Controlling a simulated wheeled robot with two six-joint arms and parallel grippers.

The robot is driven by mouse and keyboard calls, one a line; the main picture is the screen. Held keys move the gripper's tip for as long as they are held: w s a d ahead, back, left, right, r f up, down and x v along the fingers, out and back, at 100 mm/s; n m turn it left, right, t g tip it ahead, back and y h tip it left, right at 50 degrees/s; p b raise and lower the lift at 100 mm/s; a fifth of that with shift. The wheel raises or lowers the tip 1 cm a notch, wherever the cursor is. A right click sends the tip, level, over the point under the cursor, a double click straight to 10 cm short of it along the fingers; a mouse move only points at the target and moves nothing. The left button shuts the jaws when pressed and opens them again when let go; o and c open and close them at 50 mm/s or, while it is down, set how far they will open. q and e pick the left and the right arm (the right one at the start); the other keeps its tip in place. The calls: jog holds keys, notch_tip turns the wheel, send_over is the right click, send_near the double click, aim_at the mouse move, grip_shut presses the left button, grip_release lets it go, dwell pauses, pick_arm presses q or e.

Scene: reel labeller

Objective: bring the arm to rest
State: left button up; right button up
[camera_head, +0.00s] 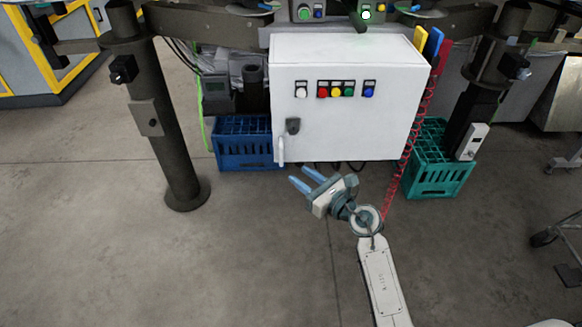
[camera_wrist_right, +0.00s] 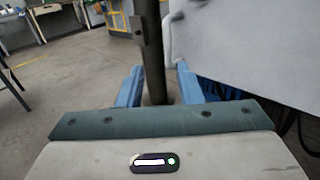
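My right gripper (camera_head: 308,180) is in front of the lower edge of the white control cabinet in the head view. Its arm comes up from the bottom of the picture, right of the middle. The blue fingers stand apart with nothing between them. In the right wrist view the two fingers of the right gripper (camera_wrist_right: 158,88) also show apart, one at each side, with a dark post far behind the gap. My left gripper and left arm do not show in either view.
The white control cabinet (camera_head: 348,115) has coloured buttons. A red coiled hose (camera_head: 409,140) hangs near my right arm. Open floor (camera_head: 90,250) lies at the left.

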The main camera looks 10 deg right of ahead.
jog(key=shift+v, duration=1.1)
